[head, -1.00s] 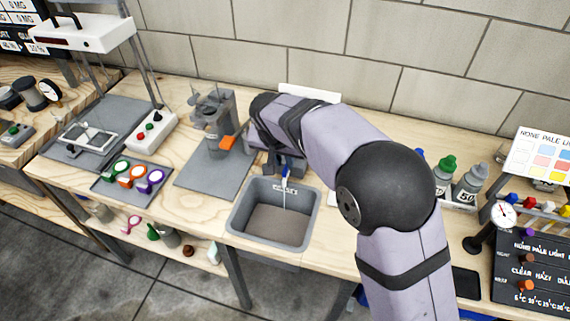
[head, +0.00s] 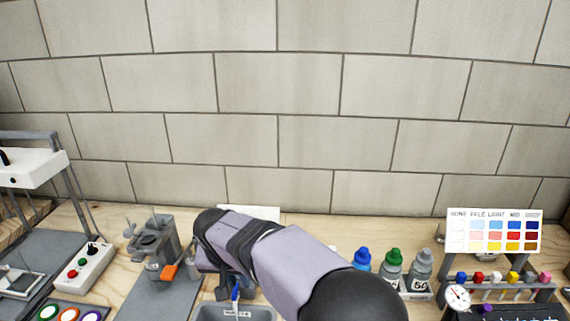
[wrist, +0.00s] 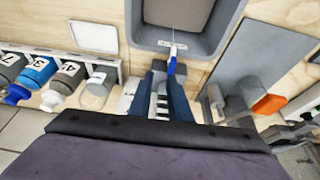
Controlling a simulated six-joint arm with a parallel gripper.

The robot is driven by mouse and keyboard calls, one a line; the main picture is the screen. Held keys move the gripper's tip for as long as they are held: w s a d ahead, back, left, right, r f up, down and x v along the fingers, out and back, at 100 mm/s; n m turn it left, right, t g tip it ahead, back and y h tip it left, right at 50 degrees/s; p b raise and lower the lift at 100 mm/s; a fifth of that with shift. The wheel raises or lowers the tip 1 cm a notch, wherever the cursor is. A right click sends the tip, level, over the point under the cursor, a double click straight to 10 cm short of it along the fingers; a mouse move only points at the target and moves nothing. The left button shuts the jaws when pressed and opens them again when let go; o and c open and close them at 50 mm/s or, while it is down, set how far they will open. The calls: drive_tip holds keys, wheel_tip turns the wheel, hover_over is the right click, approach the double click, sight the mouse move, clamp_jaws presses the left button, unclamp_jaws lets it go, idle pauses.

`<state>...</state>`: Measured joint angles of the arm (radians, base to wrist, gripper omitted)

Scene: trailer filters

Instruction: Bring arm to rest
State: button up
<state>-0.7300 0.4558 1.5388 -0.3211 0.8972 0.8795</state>
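The bin's rim (wrist: 205,48) also shows in the wrist view. My gripper appears shut on a slim blue and white tool (wrist: 172,65) with a thin pale tip pointing into the bin. The tool's blue part (head: 236,294) shows just below my gripper in the head view. The fingers are mostly hidden there by my wrist.
Bottles with blue (head: 362,257), green (head: 394,256) and grey caps stand in a rack right of my arm. A grey device with an orange part (head: 168,272) stands at left. A colour chart (head: 494,231) and dial gauge (head: 457,296) are at right. A block wall (head: 280,130) stands behind.

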drive_tip(key=s+d+g+p, duration=0.1)
drive_tip(key=s+d+p, duration=0.1)
drive_tip(key=d, duration=0.7)
drive_tip(key=s+d+g+p, duration=0.1)
drive_tip(key=s+d, duration=0.2)
drive_tip(key=d, duration=0.6)
drive_tip(key=s+d+f+g+p, duration=0.1)
drive_tip(key=s+d+g+p, duration=0.1)
drive_tip(key=s+d, duration=1)
drive_tip(key=s+p, duration=0.1)
drive_tip(key=s, duration=0.2)
drive_tip(key=shift+s+f, duration=0.35)
drive_tip(key=shift+s, duration=0.05)
